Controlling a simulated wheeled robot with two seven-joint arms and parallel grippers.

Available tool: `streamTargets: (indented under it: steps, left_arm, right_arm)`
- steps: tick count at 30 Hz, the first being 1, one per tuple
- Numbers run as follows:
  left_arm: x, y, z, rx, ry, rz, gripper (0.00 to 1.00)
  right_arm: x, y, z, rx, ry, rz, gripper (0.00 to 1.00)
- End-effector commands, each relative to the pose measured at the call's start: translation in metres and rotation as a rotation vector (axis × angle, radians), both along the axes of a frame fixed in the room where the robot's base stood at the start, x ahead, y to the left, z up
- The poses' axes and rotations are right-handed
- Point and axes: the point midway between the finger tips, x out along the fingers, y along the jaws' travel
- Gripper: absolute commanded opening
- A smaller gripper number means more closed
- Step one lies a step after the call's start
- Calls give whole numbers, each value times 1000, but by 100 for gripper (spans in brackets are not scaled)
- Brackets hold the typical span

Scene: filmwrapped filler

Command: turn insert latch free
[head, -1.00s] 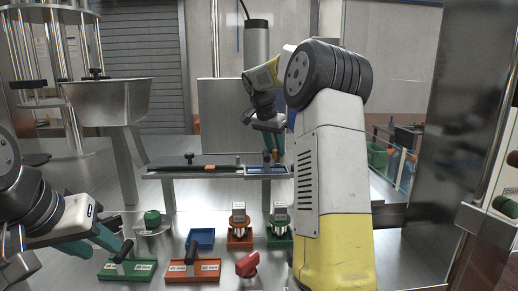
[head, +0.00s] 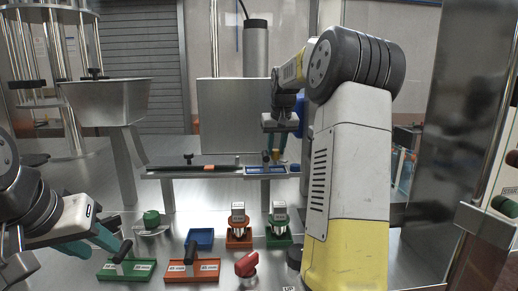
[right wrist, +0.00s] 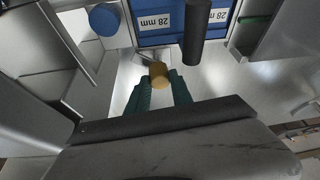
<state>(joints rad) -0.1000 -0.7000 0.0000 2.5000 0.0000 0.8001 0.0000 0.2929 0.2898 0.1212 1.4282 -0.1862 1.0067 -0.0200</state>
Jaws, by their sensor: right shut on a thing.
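The insert latch, a small brass-coloured knob (right wrist: 159,74), sits between the two teal fingers of my right gripper (right wrist: 160,86) in the right wrist view. The gripper is shut on it. In the head view my right gripper (head: 275,154) points down at the right end of the raised bench. The blue insert (right wrist: 165,32), with "28 mm" labels and a black handle (right wrist: 193,40), lies just beyond the latch; it also shows in the head view (head: 258,172). My left gripper (head: 108,241) is at the lower left, near a green insert's handle; its opening is unclear.
A green insert (head: 127,277) and an orange insert (head: 192,278) lie on the table in front. Behind them are a blue tray (head: 201,238), an orange holder (head: 239,239), a green holder (head: 279,237) and a red knob (head: 246,263). A metal hopper (head: 105,100) stands left.

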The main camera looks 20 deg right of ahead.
Motion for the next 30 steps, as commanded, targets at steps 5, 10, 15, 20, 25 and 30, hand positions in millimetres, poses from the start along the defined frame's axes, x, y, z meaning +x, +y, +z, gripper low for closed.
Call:
streamTargets:
  steps: [5,10,15,20,25,30]
  left_arm:
    - [0,0,0,0,0,0,36]
    - [0,0,0,0,0,0,36]
    - [0,0,0,0,0,0,36]
    - [0,0,0,0,0,0,36]
    - [0,0,0,0,0,0,36]
    - [0,0,0,0,0,0,36]
  right_arm:
    - [0,-2,1,0,-2,163,0]
    - [1,-3,1,1,-2,318,0]
    - [1,-4,1,-1,-3,453,0]
    - [1,-4,1,0,-3,553,0]
    - [1,-4,1,-2,-2,625,0]
    - [1,-5,1,-2,-1,663,0]
